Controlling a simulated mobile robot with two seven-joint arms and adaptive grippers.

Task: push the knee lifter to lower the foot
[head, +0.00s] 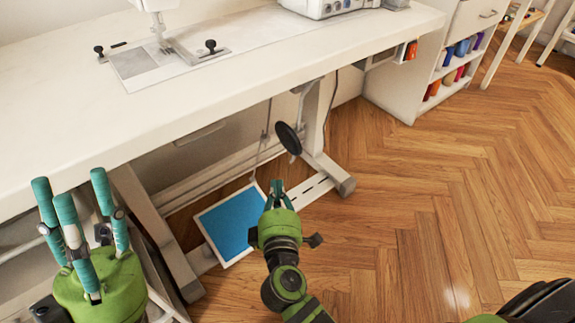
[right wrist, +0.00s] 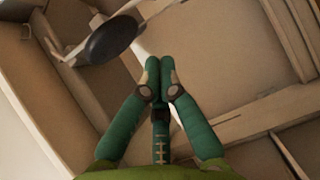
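The knee lifter (head: 289,138) is a black oval pad on a thin metal arm hanging under the white sewing table (head: 60,125). It also shows in the right wrist view (right wrist: 112,40), up and left of the fingertips. My right gripper (head: 278,190) is below the tabletop, lower and slightly left of the pad, with a visible gap. In the right wrist view its green fingers (right wrist: 160,66) are together and empty. The sewing machine (head: 157,6) stands on the table; its foot area (head: 164,46) is too small to read its height. My left gripper (head: 80,205) is open and empty at lower left.
A blue pedal with a white frame (head: 234,222) lies under the table beside my right gripper. The table's metal leg (head: 318,165) stands right behind the pad. A white shelf unit with coloured spools (head: 440,75) is at the right. The wooden floor (head: 430,190) is clear.

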